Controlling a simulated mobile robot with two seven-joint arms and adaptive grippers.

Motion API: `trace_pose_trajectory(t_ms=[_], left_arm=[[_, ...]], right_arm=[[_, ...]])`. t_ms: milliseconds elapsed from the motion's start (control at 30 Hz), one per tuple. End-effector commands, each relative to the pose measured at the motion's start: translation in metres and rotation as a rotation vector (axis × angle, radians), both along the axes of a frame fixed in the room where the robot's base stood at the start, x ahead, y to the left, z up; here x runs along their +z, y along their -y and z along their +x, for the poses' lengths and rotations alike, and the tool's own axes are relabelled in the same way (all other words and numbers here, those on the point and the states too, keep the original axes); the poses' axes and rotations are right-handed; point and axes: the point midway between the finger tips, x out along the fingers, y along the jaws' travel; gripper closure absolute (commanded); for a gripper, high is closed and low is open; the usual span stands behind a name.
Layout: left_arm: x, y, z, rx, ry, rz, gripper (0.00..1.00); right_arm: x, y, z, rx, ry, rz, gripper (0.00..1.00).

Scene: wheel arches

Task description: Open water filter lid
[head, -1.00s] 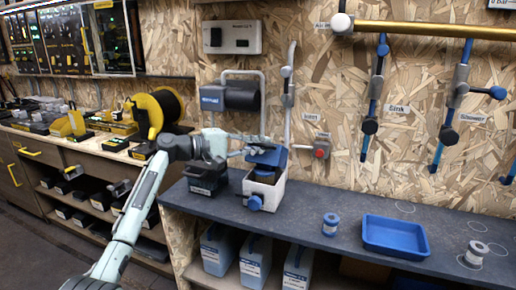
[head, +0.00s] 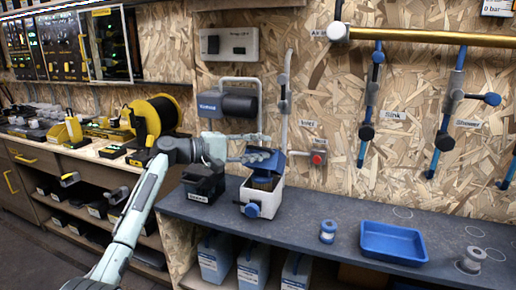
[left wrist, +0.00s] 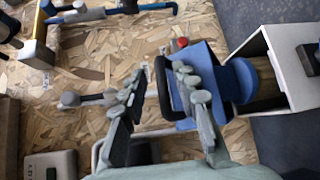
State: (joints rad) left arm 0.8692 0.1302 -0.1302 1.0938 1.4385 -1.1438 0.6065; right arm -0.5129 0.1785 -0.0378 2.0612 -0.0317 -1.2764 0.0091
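The water filter (head: 265,208) is a white box with a blue valve on its front, standing on the dark counter. Its blue lid (head: 271,161) is raised and tilted above the box, with a brown cartridge showing below. In the left wrist view the lid (left wrist: 188,55) has a black handle (left wrist: 163,88). My left gripper (head: 258,147) is at the lid from the left. The wrist view shows its fingers (left wrist: 157,92) apart, the handle between them and nearer the right finger; contact is unclear. My right gripper is not in view.
A black battery-like box (head: 203,184) stands left of the filter. A blue tray (head: 394,243) and spools (head: 328,231) lie to the right on the counter (head: 295,220). Pipes and a red button (head: 318,158) are on the wall behind.

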Motion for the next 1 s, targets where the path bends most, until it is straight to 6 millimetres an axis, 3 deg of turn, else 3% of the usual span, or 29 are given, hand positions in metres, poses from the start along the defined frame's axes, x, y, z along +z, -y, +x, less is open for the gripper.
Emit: trace_pose_trajectory(t_ms=[267, 700, 1000], left_arm=[[-0.001, -0.009, -0.003, 0.003, -0.002, 0.002, 0.69], [0.010, -0.084, -0.042, 0.002, -0.001, 0.002, 0.69], [0.014, -0.106, -0.053, -0.001, 0.000, 0.000, 0.69]], right_arm=[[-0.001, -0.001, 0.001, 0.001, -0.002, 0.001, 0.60], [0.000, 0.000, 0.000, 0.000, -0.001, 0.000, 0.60], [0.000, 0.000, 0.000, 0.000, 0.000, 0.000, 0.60]])
